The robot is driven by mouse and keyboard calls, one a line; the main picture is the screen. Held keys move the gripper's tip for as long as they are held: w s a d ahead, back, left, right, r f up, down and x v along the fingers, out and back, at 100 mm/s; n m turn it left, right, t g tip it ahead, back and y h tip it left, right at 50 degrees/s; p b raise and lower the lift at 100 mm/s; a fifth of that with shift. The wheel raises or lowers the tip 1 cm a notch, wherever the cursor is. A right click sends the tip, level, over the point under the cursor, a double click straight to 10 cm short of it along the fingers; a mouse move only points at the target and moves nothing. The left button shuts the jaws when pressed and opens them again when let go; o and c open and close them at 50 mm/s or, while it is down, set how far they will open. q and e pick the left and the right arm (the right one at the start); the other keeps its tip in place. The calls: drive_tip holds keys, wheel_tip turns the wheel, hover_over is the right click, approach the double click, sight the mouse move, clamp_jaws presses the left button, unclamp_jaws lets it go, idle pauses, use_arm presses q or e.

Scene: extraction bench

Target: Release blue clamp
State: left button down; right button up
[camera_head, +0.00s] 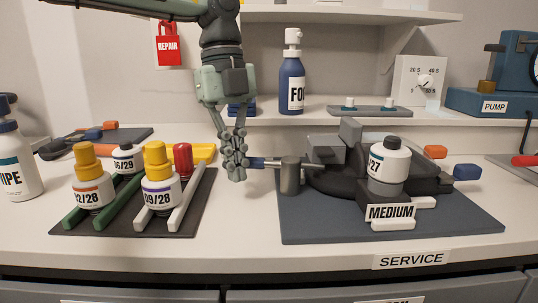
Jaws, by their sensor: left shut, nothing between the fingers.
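A blue clamp handle (467,172) sticks out at the right side of the dark fixture (335,178) on the grey mat. An orange handle (435,152) is just behind it. My left gripper (236,172) points down to the left of the fixture, its fingers shut and empty. Its fingertips are beside the end of a short blue-and-dark lever (262,162) that runs to a grey metal post (290,176); I cannot tell if they touch. My right gripper is not in view.
A dark rack (190,215) with several bottles stands left of my gripper. A blue spray bottle (291,82) and a dial box (420,80) are on the shelf behind. The bench front (240,235) between rack and mat is clear.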

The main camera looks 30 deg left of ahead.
use_arm(q)
drive_tip(key=shift+w+a+p, duration=0.5)
drive_tip(key=shift+w+a, duration=0.2)
drive_tip(key=shift+w, duration=0.2)
drive_tip(key=shift+w+a+p, duration=0.2)
drive_tip(key=shift+w+p, duration=0.2)
drive_tip(key=shift+w, duration=0.3)
drive_tip(key=shift+w+a+p, duration=0.2)
drive_tip(key=shift+w+p, duration=0.2)
drive_tip(key=shift+w, duration=0.7)
drive_tip(key=shift+w+p, duration=0.55)
drive_tip(key=shift+w, duration=0.2)
drive_tip(key=shift+w+d+p, duration=0.15)
drive_tip(key=shift+w+p, duration=0.1)
drive_tip(key=shift+w, duration=0.3)
drive_tip(key=shift+w+d+p, duration=0.15)
drive_tip(key=shift+w+p, duration=0.05)
drive_tip(key=shift+w, duration=0.35)
drive_tip(key=shift+s+r+p, duration=0.15)
drive_tip(key=shift+r+p, duration=0.25)
drive_tip(key=shift+r, duration=0.9)
drive_tip(key=shift+s+d+r, duration=0.15)
drive_tip(key=shift+r, duration=1.2)
drive_tip(key=shift+s+d+r, duration=0.1)
drive_tip(key=shift+s+r, duration=0.05)
drive_tip(key=shift+r, duration=1.15)
